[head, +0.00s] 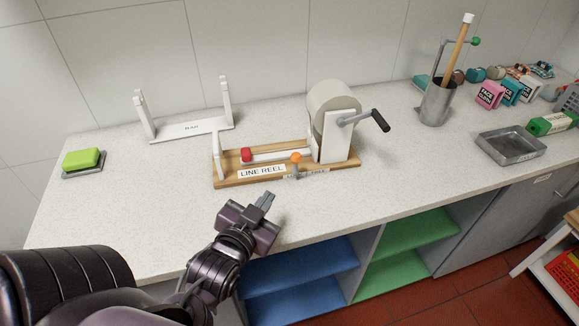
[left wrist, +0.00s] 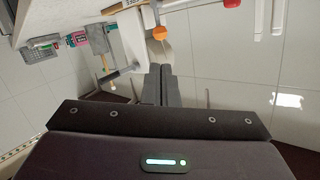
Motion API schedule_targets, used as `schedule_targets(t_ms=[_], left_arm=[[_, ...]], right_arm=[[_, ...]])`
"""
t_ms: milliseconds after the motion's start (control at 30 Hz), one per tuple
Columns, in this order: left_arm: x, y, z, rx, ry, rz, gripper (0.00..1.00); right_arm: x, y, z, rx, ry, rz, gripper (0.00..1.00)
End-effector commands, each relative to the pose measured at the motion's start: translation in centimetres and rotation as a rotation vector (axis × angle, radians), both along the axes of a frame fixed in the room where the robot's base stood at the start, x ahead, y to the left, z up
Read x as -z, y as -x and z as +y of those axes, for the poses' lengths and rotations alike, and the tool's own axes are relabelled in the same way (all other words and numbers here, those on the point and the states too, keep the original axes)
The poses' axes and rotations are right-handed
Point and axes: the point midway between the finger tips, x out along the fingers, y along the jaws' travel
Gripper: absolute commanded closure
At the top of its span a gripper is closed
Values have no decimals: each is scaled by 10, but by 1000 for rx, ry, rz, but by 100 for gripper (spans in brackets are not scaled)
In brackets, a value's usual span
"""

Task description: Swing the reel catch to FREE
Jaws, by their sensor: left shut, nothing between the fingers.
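The line reel (head: 338,110) is a pale drum on a wooden base (head: 345,175) marked LINE REEL. It has a dark-handled crank (head: 375,122). An orange knob (head: 296,157) on a short grey lever stands at the base's front edge; it also shows in the left wrist view (left wrist: 160,33). The small label by it is too small to read. My left gripper (head: 268,197) is shut and empty, in front of the base and apart from the orange knob. My right gripper is out of view.
A white rack (head: 190,128) stands behind left, and a green sponge (head: 82,159) lies far left. A grey pot (head: 436,105) and metal tray (head: 510,146) stand right. The counter (head: 400,175) is clear between the reel and tray.

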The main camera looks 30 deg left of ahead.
Motion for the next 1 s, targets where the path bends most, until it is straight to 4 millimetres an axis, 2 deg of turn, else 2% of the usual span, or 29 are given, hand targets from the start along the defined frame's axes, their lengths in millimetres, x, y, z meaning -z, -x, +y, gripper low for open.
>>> schedule_targets(t_ms=[333,467,667,1000], left_arm=[[-1,-1,0,0,-1,-4,100],[0,-9,2,1,-2,-5,100],[4,-38,8,1,-3,-6,100],[16,-99,20,0,-2,-4,100]], right_arm=[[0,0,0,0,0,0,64],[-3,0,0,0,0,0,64],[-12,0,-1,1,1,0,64],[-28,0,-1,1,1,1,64]])
